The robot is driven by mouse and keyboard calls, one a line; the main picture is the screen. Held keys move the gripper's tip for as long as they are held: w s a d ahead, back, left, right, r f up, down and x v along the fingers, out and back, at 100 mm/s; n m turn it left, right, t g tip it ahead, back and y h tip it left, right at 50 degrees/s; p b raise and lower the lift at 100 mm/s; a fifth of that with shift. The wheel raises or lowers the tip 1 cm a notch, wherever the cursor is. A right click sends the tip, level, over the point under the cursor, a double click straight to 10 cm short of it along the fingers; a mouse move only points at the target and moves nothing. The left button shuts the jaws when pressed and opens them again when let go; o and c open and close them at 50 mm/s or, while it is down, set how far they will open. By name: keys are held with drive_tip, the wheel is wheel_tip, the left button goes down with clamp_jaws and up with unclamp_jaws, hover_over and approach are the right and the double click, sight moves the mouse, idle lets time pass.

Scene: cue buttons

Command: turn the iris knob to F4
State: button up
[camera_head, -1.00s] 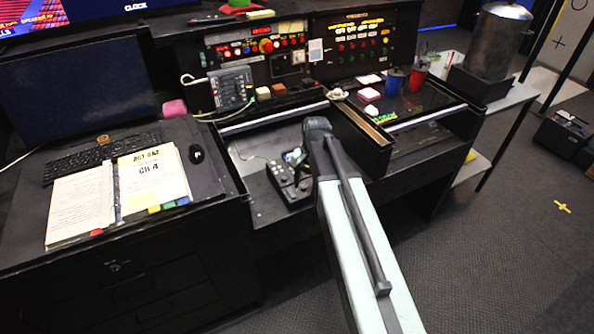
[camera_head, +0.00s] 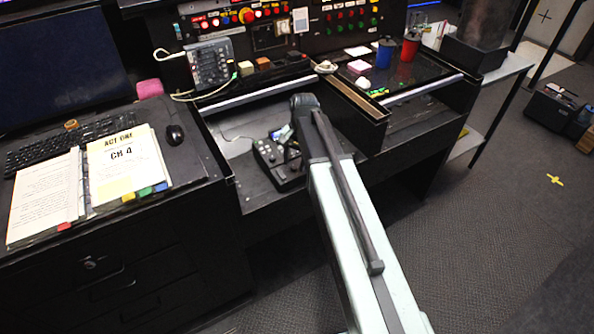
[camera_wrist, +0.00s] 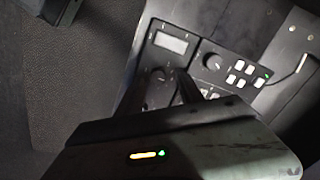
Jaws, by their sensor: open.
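A small dark control box (camera_head: 275,168) lies in the desk's recessed bay in the head view, partly hidden by my arm. In the wrist view the box (camera_wrist: 165,62) shows a small grey display (camera_wrist: 171,42), a round dark knob (camera_wrist: 212,61) and several white buttons (camera_wrist: 238,70). Which control is the iris knob cannot be told, as no label is legible. My gripper (camera_wrist: 172,84) is open, its dark fingers over the lower left part of the box, left of and below the round knob. The area between and behind the fingers is dark and partly hidden.
An open binder (camera_head: 85,180), a mouse (camera_head: 176,134) and a keyboard (camera_head: 100,128) lie left of the bay. A raised wooden-topped divider (camera_head: 352,97) bounds the bay on the right. A grey keypad unit (camera_head: 211,63) stands behind.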

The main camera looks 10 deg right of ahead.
drive_tip(key=shift+s+f, duration=0.15)
drive_tip(key=shift+s, duration=0.1)
drive_tip(key=shift+f, duration=0.1)
drive_tip(key=c, duration=0.7)
drive_tip(key=shift+w+a+f, duration=0.1)
drive_tip(key=shift+w+f, duration=0.05)
clamp_jaws()
drive_tip(key=shift+w+d, duration=0.1)
drive_tip(key=shift+d, duration=0.2)
drive_tip(key=shift+a, duration=0.2)
drive_tip(key=shift+w+a+n, duration=0.15)
drive_tip(key=shift+a+n, duration=0.05)
drive_tip(key=shift+n, duration=0.1)
idle(0.4)
